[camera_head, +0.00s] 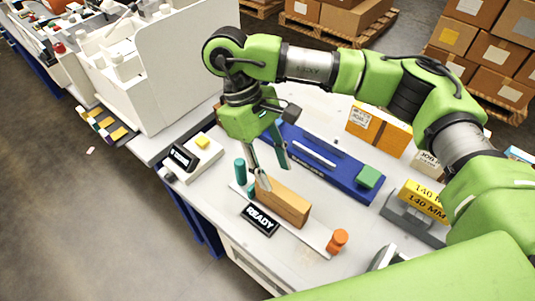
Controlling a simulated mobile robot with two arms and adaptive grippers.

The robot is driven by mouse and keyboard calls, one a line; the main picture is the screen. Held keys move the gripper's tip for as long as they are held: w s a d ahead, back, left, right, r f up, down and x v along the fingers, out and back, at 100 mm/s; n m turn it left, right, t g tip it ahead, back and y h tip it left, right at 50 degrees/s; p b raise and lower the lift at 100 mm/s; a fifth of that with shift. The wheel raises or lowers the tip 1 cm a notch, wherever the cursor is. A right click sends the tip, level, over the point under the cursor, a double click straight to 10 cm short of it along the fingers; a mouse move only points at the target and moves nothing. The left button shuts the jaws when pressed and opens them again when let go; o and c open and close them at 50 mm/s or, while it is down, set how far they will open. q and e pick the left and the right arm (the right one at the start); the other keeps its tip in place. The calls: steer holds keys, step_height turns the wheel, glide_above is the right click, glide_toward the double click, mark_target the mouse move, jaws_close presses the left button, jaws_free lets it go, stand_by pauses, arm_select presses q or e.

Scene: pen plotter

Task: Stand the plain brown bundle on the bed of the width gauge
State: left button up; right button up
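The plain brown bundle (285,204) stands on its long edge on the pale bed of the width gauge (318,239), beside the black READY display (260,219). The gauge has teal posts (240,169) at its left end and an orange knob (338,240) at its right end. My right gripper (275,178) points down at the left end of the bundle. Its fingers look apart, one tip in front of the bundle's end and the other above and behind it. Whether they touch the bundle is unclear. My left gripper is not in view.
A long blue device (320,162) with a green block (368,177) lies behind the gauge. To the right are yellow 140 MM pieces (424,199) in a grey holder and a labelled orange-brown box (378,131). A white device with a yellow button (203,141) stands left.

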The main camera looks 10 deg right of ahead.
steer(key=shift+v, duration=2.25)
steer(key=shift+s, duration=0.1)
